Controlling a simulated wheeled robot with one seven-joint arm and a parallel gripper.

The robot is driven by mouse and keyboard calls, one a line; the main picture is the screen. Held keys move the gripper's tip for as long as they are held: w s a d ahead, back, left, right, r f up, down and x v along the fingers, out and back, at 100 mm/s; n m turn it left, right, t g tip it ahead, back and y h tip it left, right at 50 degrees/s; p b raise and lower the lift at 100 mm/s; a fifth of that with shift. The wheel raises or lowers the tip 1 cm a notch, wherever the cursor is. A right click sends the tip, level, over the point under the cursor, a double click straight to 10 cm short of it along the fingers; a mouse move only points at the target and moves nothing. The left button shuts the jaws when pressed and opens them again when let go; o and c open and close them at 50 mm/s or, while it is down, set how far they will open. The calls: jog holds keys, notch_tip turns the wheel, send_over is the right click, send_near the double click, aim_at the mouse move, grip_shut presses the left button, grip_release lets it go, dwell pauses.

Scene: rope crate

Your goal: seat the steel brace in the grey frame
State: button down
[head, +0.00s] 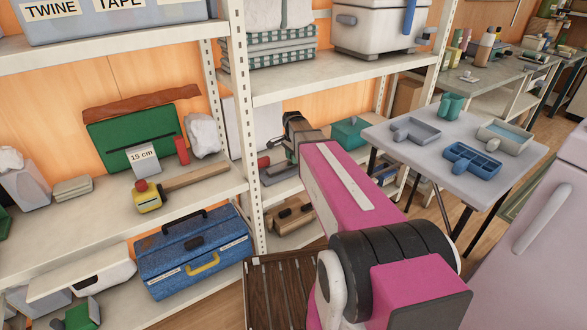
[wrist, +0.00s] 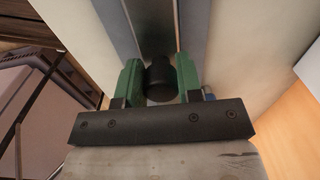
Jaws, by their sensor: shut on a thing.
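In the wrist view my gripper (wrist: 158,78) has its two green fingers closed on a dark, round grip (wrist: 160,84). A steel-grey strip (wrist: 148,28) runs away beyond the grip between pale surfaces. It looks like the steel brace, but I cannot tell where it ends or whether it touches anything. In the head view my magenta arm reaches toward the middle shelves, and its end is by the shelf post. The held thing is not clear there. A grey holder (head: 416,130) lies on the table at the right; I cannot tell whether it is the grey frame.
A shelf rack's white post (head: 240,100) stands left of my arm. A blue toolbox (head: 195,255) and a yellow-headed mallet (head: 150,196) sit on its shelves. The grey table (head: 470,188) also holds a blue divided tray (head: 471,160), a teal mug (head: 451,105) and another tray (head: 505,136).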

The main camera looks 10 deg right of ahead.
jog(key=shift+f, duration=0.9)
dwell(1.3)
jog(key=c, duration=0.7)
grip_release()
jog(key=shift+r, duration=0.15)
notch_tip(320, 180, up, 10)
jog(key=shift+r, duration=0.25)
jog(key=s+f+n, duration=0.2)
jog(key=s, duration=0.2)
jog(key=s+f+n, duration=0.2)
jog(key=s, duration=0.1)
jog(key=s+f+n, duration=0.2)
jog(key=s+f, duration=0.1)
jog(key=s, duration=0.1)
jog(key=shift+s+a, duration=0.1)
jog(key=shift+s, duration=0.2)
jog(key=s+f+n, duration=0.4)
jog(key=s+n, duration=0.3)
jog(key=s, duration=0.3)
jog(key=shift+f, duration=0.35)
